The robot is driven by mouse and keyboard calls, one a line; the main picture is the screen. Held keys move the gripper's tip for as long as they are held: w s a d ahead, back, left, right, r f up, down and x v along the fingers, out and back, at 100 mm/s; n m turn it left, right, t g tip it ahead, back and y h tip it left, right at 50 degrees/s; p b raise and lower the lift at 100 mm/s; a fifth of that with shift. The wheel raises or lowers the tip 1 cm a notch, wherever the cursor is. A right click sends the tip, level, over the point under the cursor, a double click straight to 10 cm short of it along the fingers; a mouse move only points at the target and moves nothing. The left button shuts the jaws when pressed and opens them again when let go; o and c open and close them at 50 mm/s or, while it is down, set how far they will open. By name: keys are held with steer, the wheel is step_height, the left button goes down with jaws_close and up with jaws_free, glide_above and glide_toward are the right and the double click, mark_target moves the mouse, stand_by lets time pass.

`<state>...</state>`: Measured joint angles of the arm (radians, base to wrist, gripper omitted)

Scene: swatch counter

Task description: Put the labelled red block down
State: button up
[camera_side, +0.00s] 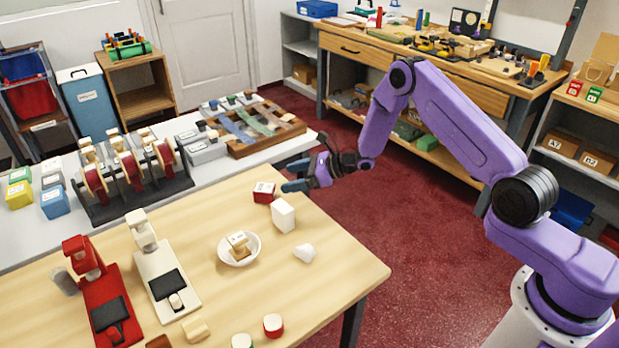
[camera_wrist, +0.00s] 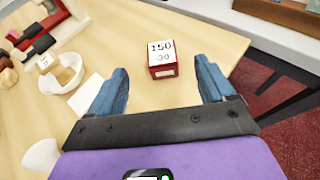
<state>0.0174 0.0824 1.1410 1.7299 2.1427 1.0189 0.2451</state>
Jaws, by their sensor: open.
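The labelled red block (camera_side: 264,192) stands on the wooden table near its far edge. In the wrist view the red block (camera_wrist: 162,61) shows a white top printed "150" with a smaller line under it. My gripper (camera_side: 289,175) is above and just right of the block in the side view. In the wrist view my gripper (camera_wrist: 160,90) has its two blue fingers wide apart, with the block beyond the tips and between their lines. The fingers hold nothing and appear clear of the block.
Red and cream stamping stands (camera_side: 98,290) fill the left. Table (camera_side: 340,275) is bare at right.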

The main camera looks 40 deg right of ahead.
steer(key=s+a+r+n+g+y, duration=0.1)
steer(key=s+a+r+n, duration=0.1)
steer(key=a, duration=0.1)
steer(key=s+a+r+n+g, duration=0.2)
steer(key=s+a+n, duration=0.1)
steer(key=s+a+r+n+g+y, duration=0.1)
steer(key=s+a+r+n+g, duration=0.1)
steer(key=a, duration=0.1)
steer(key=shift+s+r+y, duration=0.25)
steer(key=shift+r+y, duration=0.05)
steer(key=s+a+r+n+g+h, duration=0.2)
steer(key=s+r+n+g, duration=0.25)
steer(key=s+n, duration=0.55)
steer(key=s+a+r+n+g+h, duration=0.2)
steer(key=s+r+n+g, duration=0.25)
steer(key=s, duration=0.85)
steer(key=s+d+r+n+t+h, duration=0.2)
steer(key=s+d+n+t+h, duration=0.2)
steer(key=s+d+n, duration=1.2)
steer(key=n+h, duration=0.2)
steer(key=h, duration=0.1)
steer(key=shift+s+d+r+t+h, duration=0.3)
steer(key=shift+d+h, duration=0.05)
steer(key=shift+h, duration=0.05)
